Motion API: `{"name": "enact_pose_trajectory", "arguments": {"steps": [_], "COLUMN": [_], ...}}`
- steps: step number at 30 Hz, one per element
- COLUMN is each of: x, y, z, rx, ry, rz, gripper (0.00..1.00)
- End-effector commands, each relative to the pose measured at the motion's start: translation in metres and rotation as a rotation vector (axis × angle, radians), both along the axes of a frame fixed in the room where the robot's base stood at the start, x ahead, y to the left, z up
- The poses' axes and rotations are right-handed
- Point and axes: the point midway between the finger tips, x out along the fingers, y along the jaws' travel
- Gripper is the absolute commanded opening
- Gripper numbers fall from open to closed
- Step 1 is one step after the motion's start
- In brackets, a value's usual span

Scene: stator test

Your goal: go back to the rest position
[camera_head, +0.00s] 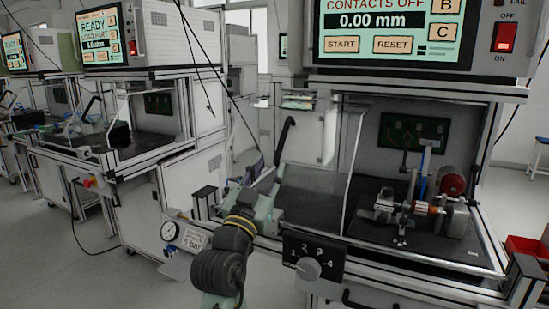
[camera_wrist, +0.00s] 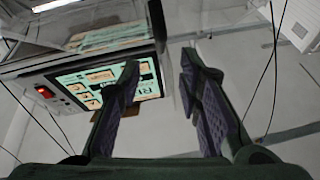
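My gripper (camera_wrist: 160,68) is open in the wrist view, with its two dark fingers apart and nothing between them. In the head view my gripper (camera_head: 256,174) is small and partly hidden by my arm, left of the test bench's open bay. Its fingers are hard to make out there. My arm reaches up from the bottom middle of the head view. No held object shows in either view.
A fixture (camera_head: 432,208) with a red round part stands in the right bay. A black handle (camera_head: 286,138) rises close to my gripper. A selector knob (camera_head: 308,268) and pressure gauge (camera_head: 170,231) flank my arm. A tilted screen (camera_wrist: 105,82) shows behind the fingers.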

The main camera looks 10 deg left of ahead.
Motion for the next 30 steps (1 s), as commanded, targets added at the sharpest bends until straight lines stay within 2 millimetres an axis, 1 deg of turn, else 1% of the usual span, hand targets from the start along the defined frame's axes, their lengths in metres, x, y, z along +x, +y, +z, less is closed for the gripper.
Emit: {"name": "enact_pose_trajectory", "arguments": {"steps": [3, 14, 17, 19, 20, 21, 23, 24, 26, 27, 29, 30], "x": [-0.007, -0.009, -0.017, -0.031, -0.04, -0.054, -0.081, -0.103, -0.137, -0.162, -0.202, -0.231], "y": [0.001, 0.003, 0.02, 0.046, 0.06, 0.08, 0.111, 0.13, 0.157, 0.171, 0.189, 0.198], "z": [-0.003, -0.002, 0.008, 0.022, 0.03, 0.041, 0.059, 0.072, 0.089, 0.1, 0.116, 0.126], "rx": [0.001, 0.0, -0.01, -0.023, -0.029, -0.038, -0.048, -0.053, -0.054, -0.051, -0.04, -0.027], "ry": [0.0, -0.003, -0.035, -0.084, -0.112, -0.154, -0.229, -0.283, -0.365, -0.423, -0.512, -0.573], "rz": [0.001, 0.005, 0.056, 0.134, 0.176, 0.239, 0.343, 0.412, 0.517, 0.584, 0.684, 0.75], "gripper": [0.32, 0.32, 0.32, 0.32, 0.32, 0.32, 0.32, 0.32, 0.32, 0.32, 0.32, 0.32]}}
